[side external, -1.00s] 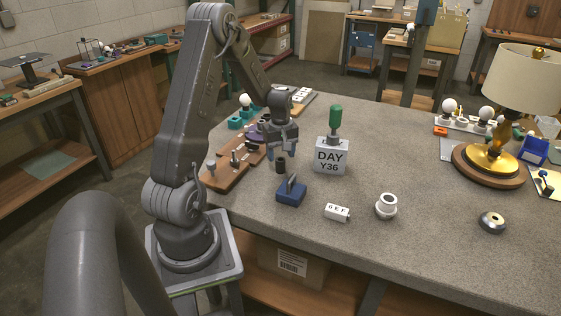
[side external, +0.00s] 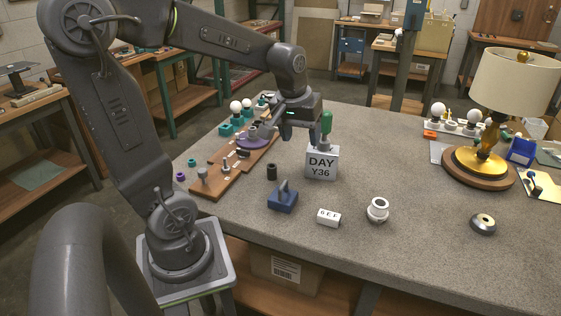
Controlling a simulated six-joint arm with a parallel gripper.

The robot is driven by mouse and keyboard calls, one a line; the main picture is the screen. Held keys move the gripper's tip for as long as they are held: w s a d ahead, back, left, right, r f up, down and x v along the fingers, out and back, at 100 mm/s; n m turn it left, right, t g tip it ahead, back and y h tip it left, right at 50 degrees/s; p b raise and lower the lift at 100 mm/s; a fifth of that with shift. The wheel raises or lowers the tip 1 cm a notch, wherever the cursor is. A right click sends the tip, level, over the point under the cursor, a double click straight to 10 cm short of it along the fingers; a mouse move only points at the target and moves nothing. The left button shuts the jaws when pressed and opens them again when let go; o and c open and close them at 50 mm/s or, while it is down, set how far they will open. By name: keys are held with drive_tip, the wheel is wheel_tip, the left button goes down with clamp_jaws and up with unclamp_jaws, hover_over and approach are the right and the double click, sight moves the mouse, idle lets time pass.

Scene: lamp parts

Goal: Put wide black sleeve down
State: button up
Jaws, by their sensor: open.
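The black sleeve (side external: 271,172) is a short dark cylinder standing upright on the grey table, between the brown wooden board and the blue block. My gripper (side external: 302,138) is up and to the right of it in the picture, apart from it. The jaws are open and spread, with nothing seen between them. The gripper overlaps the view near the green-handled tool and the grey DAY Y36 block.
The DAY Y36 block (side external: 321,163) holds a green-handled tool (side external: 327,122). A lamp (side external: 480,160) stands right.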

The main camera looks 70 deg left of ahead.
drive_tip(key=s+d+r+m+t+h, duration=0.1)
drive_tip(key=s+d+r+m+t, duration=0.1)
drive_tip(key=s+d+m, duration=0.6)
drive_tip(key=s+d, duration=0.1)
drive_tip(key=d, duration=0.3)
drive_tip(key=shift+s+d+r+m+t, duration=0.2)
drive_tip(key=shift+s+d+m+t, duration=0.1)
drive_tip(key=shift+s+t, duration=0.1)
idle(0.3)
